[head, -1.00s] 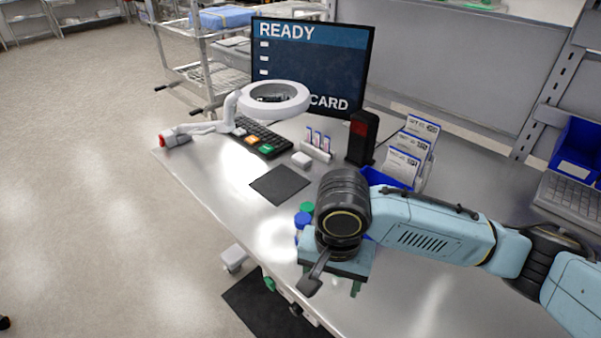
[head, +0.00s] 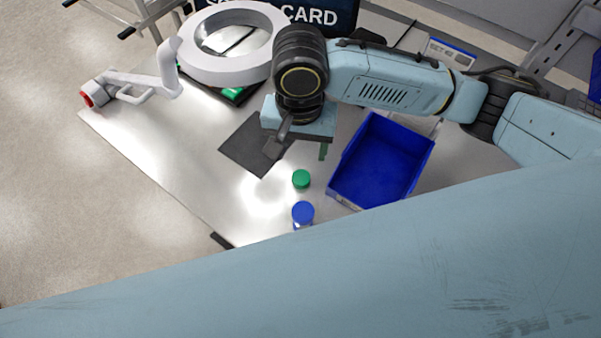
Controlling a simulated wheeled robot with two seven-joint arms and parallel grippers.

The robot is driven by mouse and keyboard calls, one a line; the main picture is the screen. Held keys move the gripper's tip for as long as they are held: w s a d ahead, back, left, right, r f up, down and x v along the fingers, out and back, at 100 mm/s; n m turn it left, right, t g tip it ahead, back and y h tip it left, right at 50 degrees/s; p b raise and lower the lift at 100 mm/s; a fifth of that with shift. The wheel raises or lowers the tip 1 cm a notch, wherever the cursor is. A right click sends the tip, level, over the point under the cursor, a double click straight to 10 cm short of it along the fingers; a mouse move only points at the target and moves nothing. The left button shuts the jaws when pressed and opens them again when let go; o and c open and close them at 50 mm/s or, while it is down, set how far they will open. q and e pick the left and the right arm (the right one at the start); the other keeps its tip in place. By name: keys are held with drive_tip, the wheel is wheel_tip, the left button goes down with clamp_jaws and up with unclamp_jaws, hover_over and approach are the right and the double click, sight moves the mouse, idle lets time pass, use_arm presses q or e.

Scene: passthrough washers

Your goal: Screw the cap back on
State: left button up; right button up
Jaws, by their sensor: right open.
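A green cap (head: 301,180) stands on the steel bench in the middle of the head view. Whether anything is under it, I cannot tell. Just in front of it is a blue cap (head: 302,210) on what looks like a small clear container, partly cut off by a light-blue part of my own body. My right gripper (head: 302,146) is open, pointing down over the bench behind the green cap, apart from both caps. One green finger shows; the other is mostly hidden. I see nothing held in it. My left gripper is not in view.
An empty-looking blue bin (head: 381,162) stands right of the caps. A dark mat (head: 250,145) lies behind them to the left. Bare bench lies left of the caps.

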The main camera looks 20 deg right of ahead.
hover_over(301, 177)
drive_tip(key=f, duration=0.6)
drive_tip(key=shift+s+a+f, duration=0.15)
drive_tip(key=shift+s, duration=0.05)
drive_tip(key=shift+f, duration=0.15)
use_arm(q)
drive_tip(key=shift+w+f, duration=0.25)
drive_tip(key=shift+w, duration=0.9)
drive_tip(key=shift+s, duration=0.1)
use_arm(e)
drive_tip(key=shift+f+b, duration=0.2)
drive_tip(key=shift+b, duration=0.1)
drive_tip(key=f, duration=0.4)
drive_tip(key=shift+w+d+f, duration=0.2)
drive_tip(key=shift+f, duration=0.2)
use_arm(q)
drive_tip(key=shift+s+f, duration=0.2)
use_arm(e)
drive_tip(key=c, duration=1)
